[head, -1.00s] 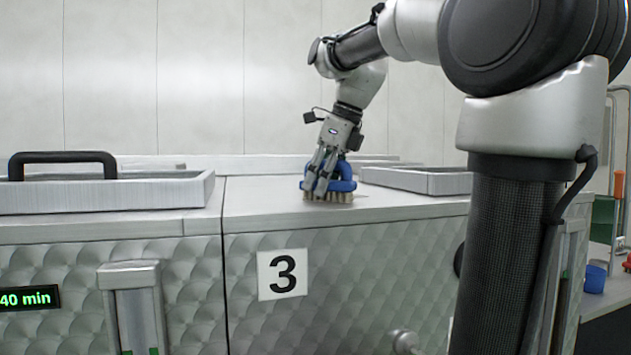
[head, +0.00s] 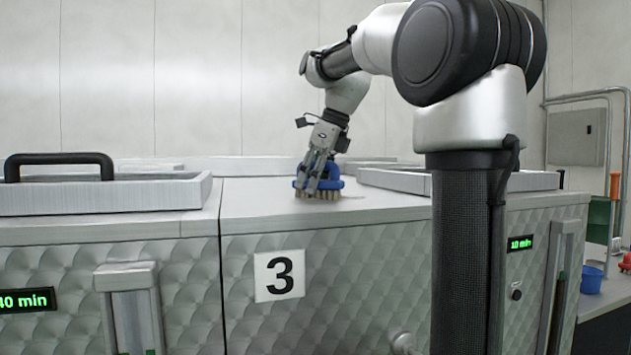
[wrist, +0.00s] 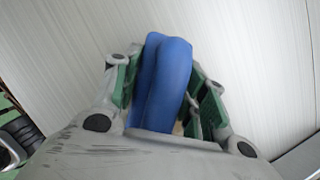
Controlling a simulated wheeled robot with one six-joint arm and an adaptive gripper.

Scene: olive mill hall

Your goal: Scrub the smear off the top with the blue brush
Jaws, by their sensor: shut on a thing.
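The blue brush (head: 332,182) has pale bristles and stands bristles down on the steel top (head: 260,200) of the machine marked 3. My gripper (head: 314,181) is shut on the brush's blue handle, which also shows between the green-padded fingers in the wrist view (wrist: 165,80). The bristles appear to touch the top. A faint pale mark, perhaps the smear (head: 353,194), shows just right of the bristles; the rest of that patch is hidden behind the brush.
A raised lid with a black handle (head: 60,160) is to the left. Another raised frame (head: 400,180) stands right of the brush. A blue bucket (head: 591,279) sits on a side table at the far right. The top left of the brush is clear.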

